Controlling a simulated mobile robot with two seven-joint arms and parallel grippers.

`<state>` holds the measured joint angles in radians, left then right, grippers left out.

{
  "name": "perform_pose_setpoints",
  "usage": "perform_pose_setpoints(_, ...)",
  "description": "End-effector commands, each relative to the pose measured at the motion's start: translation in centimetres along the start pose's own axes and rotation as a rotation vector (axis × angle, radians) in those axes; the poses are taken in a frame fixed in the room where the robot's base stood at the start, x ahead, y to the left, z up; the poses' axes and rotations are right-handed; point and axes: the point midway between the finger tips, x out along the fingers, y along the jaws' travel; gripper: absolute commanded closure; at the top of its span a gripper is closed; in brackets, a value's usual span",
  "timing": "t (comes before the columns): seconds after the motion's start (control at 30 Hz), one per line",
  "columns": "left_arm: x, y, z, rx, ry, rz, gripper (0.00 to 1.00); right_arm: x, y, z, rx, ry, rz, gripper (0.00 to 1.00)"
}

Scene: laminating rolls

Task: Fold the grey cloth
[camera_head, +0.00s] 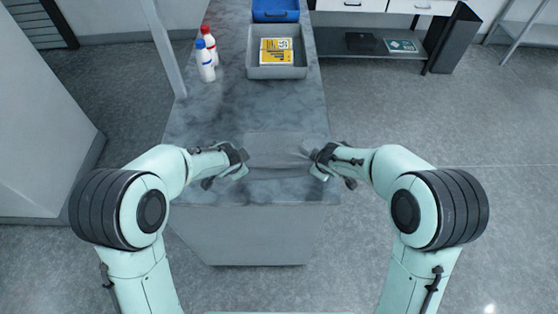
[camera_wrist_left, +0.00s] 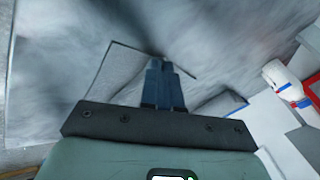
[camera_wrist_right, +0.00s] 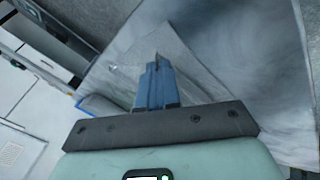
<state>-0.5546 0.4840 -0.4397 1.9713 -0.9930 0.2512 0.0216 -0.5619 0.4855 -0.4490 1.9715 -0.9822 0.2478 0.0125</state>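The grey cloth (camera_head: 278,148) lies on the marbled table between my two grippers, close in colour to the tabletop, with creases near the right gripper. My left gripper (camera_head: 243,163) is at the cloth's left side; in the left wrist view its fingers (camera_wrist_left: 165,66) are together at the edge of the cloth (camera_wrist_left: 122,72) and look shut on it. My right gripper (camera_head: 312,163) is at the cloth's right side; in the right wrist view its fingers (camera_wrist_right: 157,66) are together on the creased cloth (camera_wrist_right: 184,68). The pinched edges are partly hidden by the fingers.
A grey bin (camera_head: 277,73) with a yellow-labelled item (camera_head: 276,52) stands farther back on the table (camera_head: 220,110). A blue bin (camera_head: 275,10) is behind it. The tabletop between bin and cloth is clear.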

Motion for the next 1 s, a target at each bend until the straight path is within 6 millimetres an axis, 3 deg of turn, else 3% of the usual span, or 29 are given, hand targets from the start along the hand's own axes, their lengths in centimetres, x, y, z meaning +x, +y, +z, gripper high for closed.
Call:
perform_pose_setpoints(0.6, 0.82, 0.5, 0.77, -0.007, 0.006, -0.025, 1.0, 0.82, -0.5, 0.77, 0.008, 0.006, 0.025, 1.0)
perform_pose_setpoints(0.73, 0.81, 0.53, 0.71, -0.006, 0.008, -0.024, 0.59, 0.82, -0.53, 0.72, 0.007, 0.008, 0.024, 0.58)
perform_pose_setpoints(0.77, 0.8, 0.55, 0.69, -0.006, 0.009, -0.024, 0.53, 0.82, -0.57, 0.71, 0.006, 0.008, 0.024, 0.53)
perform_pose_setpoints(1.0, 0.86, 0.84, 0.58, -0.003, 0.011, -0.02, 0.53, 0.92, -0.85, 0.72, 0.004, 0.007, 0.019, 0.53)
